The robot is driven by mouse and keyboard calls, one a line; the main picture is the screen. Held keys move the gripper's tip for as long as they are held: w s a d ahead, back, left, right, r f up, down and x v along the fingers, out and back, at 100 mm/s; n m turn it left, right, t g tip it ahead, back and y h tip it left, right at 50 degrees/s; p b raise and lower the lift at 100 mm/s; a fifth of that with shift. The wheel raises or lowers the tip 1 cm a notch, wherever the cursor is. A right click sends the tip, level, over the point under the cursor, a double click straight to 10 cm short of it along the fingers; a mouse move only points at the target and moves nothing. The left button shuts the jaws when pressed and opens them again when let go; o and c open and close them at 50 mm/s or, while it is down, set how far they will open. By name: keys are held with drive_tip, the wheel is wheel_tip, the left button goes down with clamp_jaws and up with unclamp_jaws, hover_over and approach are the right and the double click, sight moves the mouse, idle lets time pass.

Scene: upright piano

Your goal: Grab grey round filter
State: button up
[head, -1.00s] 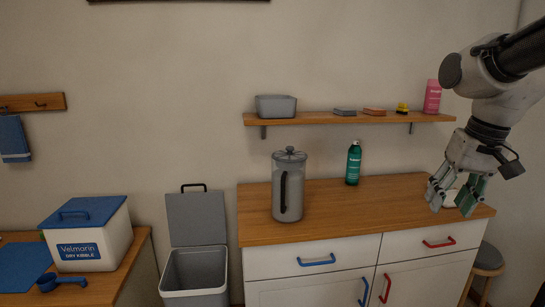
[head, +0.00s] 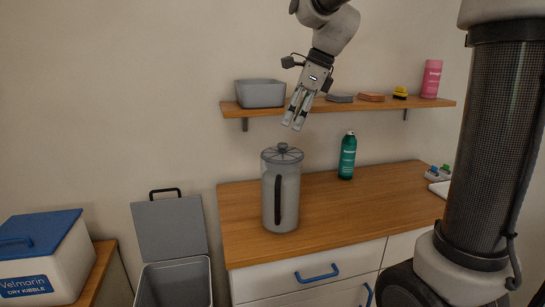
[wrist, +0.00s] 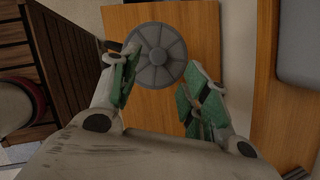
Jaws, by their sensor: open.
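The grey round thing in view is a tall cylinder (head: 268,200) with a spoked lid, a round knob on top and a dark upright handle on its side. It stands upright on the wooden counter, towards the left end. In the wrist view its round spoked lid (wrist: 153,60) shows from above. I cannot tell whether the lid or the whole cylinder is the filter. My gripper (head: 295,124) is open and empty, pointing down above the lid and apart from it. Its green-padded fingers also show in the wrist view (wrist: 163,68), on either side of the lid's lower part.
A green bottle (head: 347,157) stands on the counter (head: 340,210), right of the cylinder. The shelf (head: 350,107) behind my gripper holds a grey bin (head: 260,93), sponges and a pink container (head: 431,79). An open grey trash bin (head: 172,228) stands left of the counter.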

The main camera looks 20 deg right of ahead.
sight(283, 143)
drive_tip(key=f, duration=0.2)
drive_tip(key=w+a+f+m, duration=0.1)
drive_tip(key=f, duration=0.2)
drive_tip(key=a+f+m, duration=0.1)
drive_tip(key=f, duration=0.1)
drive_tip(key=shift+w+a+f, duration=0.15)
drive_tip(key=shift+w, duration=0.05)
clamp_jaws()
